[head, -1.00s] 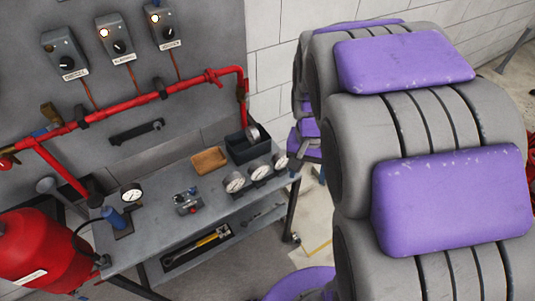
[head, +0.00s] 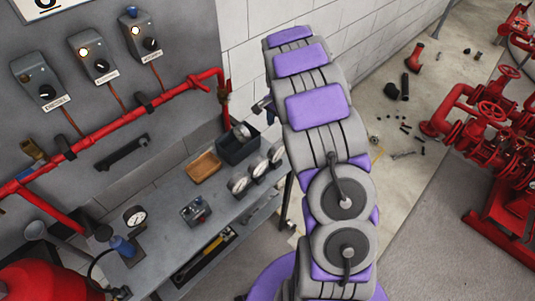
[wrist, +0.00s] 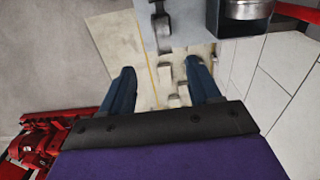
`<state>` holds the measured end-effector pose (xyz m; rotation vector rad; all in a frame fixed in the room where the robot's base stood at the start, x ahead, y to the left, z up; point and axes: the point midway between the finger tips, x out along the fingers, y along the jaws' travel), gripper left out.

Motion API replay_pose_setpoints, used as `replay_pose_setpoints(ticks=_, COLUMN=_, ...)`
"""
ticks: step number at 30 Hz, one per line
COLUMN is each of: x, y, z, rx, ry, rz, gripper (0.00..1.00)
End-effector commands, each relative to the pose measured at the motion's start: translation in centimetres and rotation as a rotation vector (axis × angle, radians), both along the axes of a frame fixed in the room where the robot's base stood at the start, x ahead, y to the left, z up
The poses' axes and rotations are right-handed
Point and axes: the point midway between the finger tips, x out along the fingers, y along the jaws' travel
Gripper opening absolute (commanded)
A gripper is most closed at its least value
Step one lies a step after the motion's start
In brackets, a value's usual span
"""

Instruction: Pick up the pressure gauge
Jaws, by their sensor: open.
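Several round white-faced pressure gauges are in view; which one the task means is not clear. Three stand in a row on the bench: a near gauge (head: 238,184), a middle gauge (head: 258,167) and a far gauge (head: 276,152). Another gauge (head: 135,217) stands at the bench's left. One more gauge (head: 241,131) sits tilted in a dark bin (head: 237,152). My gripper (wrist: 160,66) is open and empty, its two blue fingers apart. The bench corner, the bin (wrist: 240,27) and part of a dark gauge fitting (wrist: 162,32) lie beyond the fingers.
A wooden tray (head: 203,167) and a small grey device (head: 196,210) are on the bench (head: 165,195). A red pipe (head: 130,118) runs along the panel above it. Red pumps (head: 490,115) stand at the right. Loose parts litter the floor between.

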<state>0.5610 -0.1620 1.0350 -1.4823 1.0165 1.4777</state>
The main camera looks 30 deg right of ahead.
Motion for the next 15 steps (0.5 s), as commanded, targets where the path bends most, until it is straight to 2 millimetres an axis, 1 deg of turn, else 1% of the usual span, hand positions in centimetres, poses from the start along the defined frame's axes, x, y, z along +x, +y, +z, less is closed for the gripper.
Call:
replay_pose_setpoints(ticks=3, x=0.1, y=-0.2, z=-0.9, rx=0.002, ry=0.001, rz=-0.004, gripper=0.62)
replay_pose_setpoints(ticks=8, x=0.1, y=1.0, z=-3.0, rx=-0.008, ry=0.003, rz=-0.001, gripper=0.62)
replay_pose_setpoints(ticks=12, x=0.1, y=1.7, z=-5.6, rx=-0.019, ry=0.001, rz=0.001, gripper=0.62)
replay_pose_setpoints(ticks=15, x=0.0, y=2.0, z=-7.6, rx=-0.019, ry=0.004, rz=0.001, gripper=0.62)
